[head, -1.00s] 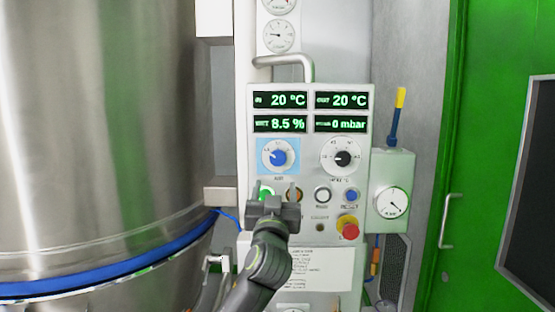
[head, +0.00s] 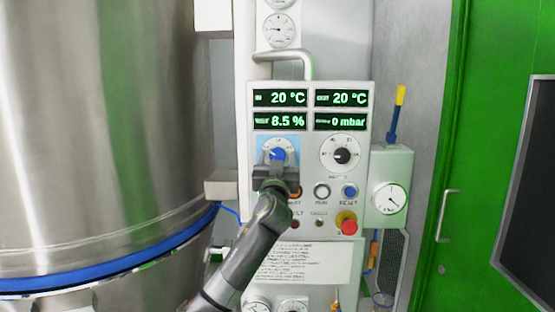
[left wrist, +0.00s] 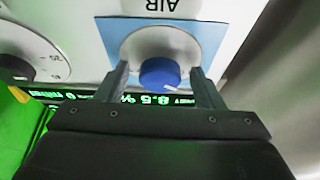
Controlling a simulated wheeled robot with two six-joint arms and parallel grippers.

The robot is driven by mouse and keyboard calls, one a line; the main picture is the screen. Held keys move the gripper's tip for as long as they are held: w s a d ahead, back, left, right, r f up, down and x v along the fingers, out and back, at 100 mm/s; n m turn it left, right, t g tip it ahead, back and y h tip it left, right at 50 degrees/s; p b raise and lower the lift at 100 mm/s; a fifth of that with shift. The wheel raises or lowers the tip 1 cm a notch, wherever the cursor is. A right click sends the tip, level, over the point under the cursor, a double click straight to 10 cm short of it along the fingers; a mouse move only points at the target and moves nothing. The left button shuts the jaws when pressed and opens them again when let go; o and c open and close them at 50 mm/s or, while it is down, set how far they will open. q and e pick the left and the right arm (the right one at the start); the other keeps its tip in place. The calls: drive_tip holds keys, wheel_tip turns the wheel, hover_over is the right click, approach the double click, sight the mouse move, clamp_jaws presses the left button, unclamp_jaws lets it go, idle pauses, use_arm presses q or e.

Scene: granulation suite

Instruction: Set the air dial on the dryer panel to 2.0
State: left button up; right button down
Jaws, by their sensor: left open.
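The air dial (head: 278,154) is a blue knob on a white scale disc, set in a light blue square on the dryer panel (head: 361,215). In the left wrist view the blue knob (left wrist: 159,73) shows upside down under the word AIR, with a white pointer mark near its lower right. My left gripper (head: 277,160) is at the dial, its lower part covered by the jaws in the head view. In the left wrist view the open fingers (left wrist: 160,88) stand on either side of the knob; I cannot tell whether they touch it. My right gripper is not in view.
A second dial with a black knob (head: 342,156) is to the right. Below are a blue reset button (head: 350,191) and a red emergency knob (head: 347,222). A metal handle (head: 284,57) juts out above the displays. A large steel vessel (head: 110,130) stands to the left.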

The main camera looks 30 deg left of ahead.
use_arm(q)
drive_tip(key=c, duration=1)
drive_tip(key=shift+o, duration=0.2)
drive_tip(key=shift+r+m+t+h+p, duration=0.15)
drive_tip(key=shift+m+t+h+p, duration=0.15)
drive_tip(key=shift+m+h+p, duration=0.7)
drive_tip(key=m+h+p, duration=0.1)
drive_tip(key=m+p, duration=0.3)
drive_tip(key=p, duration=0.1)
drive_tip(key=m+h+p, duration=0.2)
drive_tip(key=m+p, duration=0.2)
drive_tip(key=p, duration=0.1)
drive_tip(key=m+h+p, duration=0.2)
drive_tip(key=m+p, duration=0.2)
drive_tip(key=shift+s+a+r+m+p, duration=0.15)
drive_tip(key=shift+a+r+m+p, duration=0.1)
drive_tip(key=shift+m+p, duration=0.15)
drive_tip(key=shift+f+m+p, duration=0.2)
drive_tip(key=shift+m+p, duration=0.4)
drive_tip(key=shift+p, duration=0.35)
drive_tip(key=shift+f, duration=0.1)
drive_tip(key=o, duration=1)
drive_tip(key=shift+c, duration=0.2)
drive_tip(key=shift+s, duration=0.1)
